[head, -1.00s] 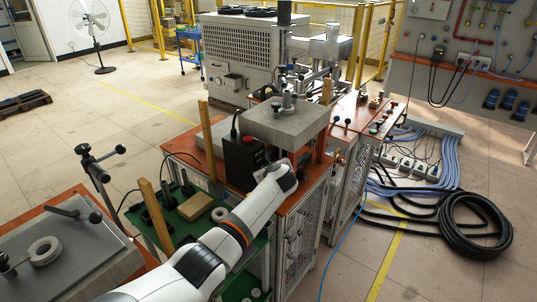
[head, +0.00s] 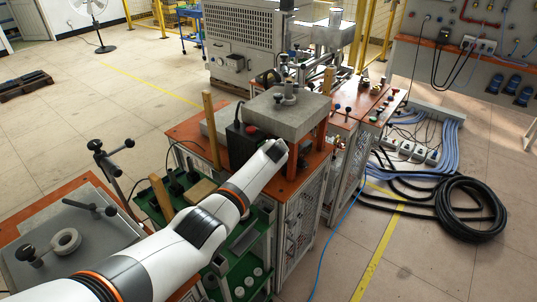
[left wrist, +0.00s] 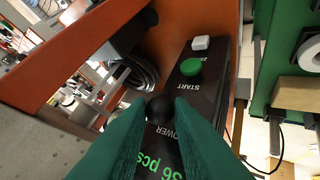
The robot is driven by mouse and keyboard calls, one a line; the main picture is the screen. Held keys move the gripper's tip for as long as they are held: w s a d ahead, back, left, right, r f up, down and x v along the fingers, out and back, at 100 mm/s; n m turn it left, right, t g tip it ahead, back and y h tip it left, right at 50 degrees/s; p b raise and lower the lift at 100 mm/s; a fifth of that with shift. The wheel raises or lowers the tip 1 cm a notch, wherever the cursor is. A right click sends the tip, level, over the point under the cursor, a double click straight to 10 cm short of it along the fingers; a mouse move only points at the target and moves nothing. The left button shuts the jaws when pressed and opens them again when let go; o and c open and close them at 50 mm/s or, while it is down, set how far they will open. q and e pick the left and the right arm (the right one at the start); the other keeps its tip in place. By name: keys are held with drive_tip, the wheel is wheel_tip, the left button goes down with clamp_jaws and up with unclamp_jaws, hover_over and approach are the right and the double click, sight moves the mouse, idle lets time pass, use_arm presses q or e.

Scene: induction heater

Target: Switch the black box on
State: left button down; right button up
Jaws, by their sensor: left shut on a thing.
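The black box (head: 238,143) stands on the orange-topped cabinet, partly hidden behind my left arm. A red button shows on its top in the head view. In the left wrist view the dark panel of the box (left wrist: 205,100) shows a green START button, a white button, the word POWER and green lit text reading "36 pcs". My left gripper (left wrist: 160,105) has its green fingers shut on a round black knob (left wrist: 158,108) beside the word POWER. In the head view the left fingers are hidden behind the wrist. My right gripper is out of view.
A grey block (head: 286,112) on orange posts stands right next to the box. A wooden post (head: 211,130) rises to its left. A green rack (head: 262,222) sits below my arm. Black hose coils (head: 468,208) lie on the floor at right.

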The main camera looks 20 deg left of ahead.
use_arm(q)
drive_tip(key=c, duration=1.3)
unclamp_jaws()
drive_tip(key=p+v, duration=0.1)
drive_tip(key=v, duration=1.1)
